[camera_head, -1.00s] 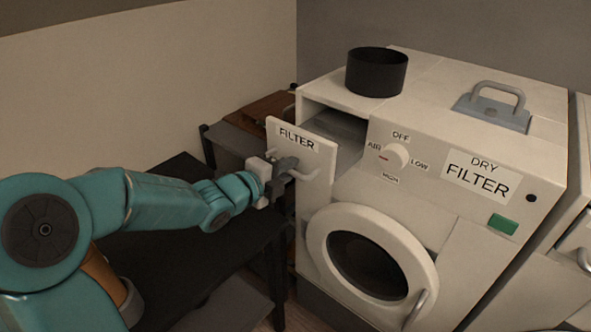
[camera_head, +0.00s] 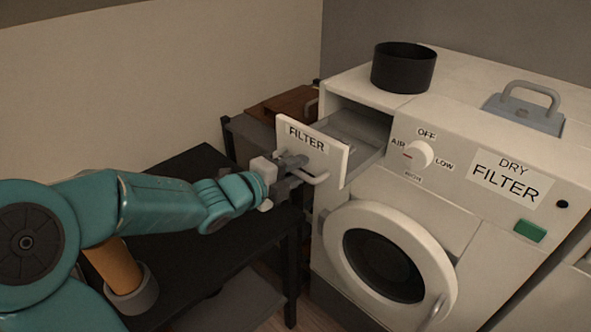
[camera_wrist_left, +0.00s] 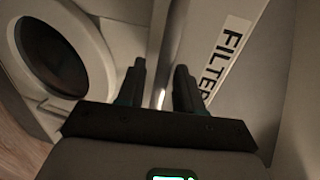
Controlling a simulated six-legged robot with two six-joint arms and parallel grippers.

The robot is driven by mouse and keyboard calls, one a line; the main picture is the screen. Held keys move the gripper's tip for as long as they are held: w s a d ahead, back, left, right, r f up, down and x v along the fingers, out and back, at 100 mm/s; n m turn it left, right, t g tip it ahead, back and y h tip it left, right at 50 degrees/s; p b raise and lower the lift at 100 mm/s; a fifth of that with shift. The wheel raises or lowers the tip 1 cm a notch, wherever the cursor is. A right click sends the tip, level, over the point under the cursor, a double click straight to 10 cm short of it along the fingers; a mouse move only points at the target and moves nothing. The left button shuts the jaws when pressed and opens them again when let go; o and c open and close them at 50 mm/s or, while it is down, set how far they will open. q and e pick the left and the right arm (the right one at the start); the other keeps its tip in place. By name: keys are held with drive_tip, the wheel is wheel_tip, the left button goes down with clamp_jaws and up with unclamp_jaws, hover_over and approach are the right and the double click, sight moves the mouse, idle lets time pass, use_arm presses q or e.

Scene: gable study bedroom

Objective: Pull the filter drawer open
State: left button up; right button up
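The filter drawer (camera_head: 313,146) has a white front labelled FILTER and stands pulled out of the dryer (camera_head: 478,160), with part of its grey tray (camera_head: 352,130) showing behind the front. My left gripper (camera_head: 297,172) is at the pale bar handle (camera_head: 318,179) on the drawer front. In the left wrist view the two dark fingers (camera_wrist_left: 160,88) lie on either side of the handle bar (camera_wrist_left: 172,45), closed about it, beside the FILTER label (camera_wrist_left: 228,50). The exact finger contact is too dark to see. My right gripper is not in view.
A dark pot (camera_head: 403,68) stands on the dryer top near a grey lifting handle (camera_head: 524,104). The round dryer door (camera_head: 388,265) is below the drawer. A black table (camera_head: 180,235) lies under my left arm. A dial (camera_head: 419,154) is right of the drawer.

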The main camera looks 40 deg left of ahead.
use_arm(q)
drive_tip(key=shift+s+a+r, duration=0.15)
drive_tip(key=shift+s, duration=0.1)
drive_tip(key=p+v, duration=0.1)
drive_tip(key=v, duration=1.4)
drive_tip(key=shift+s, duration=0.4)
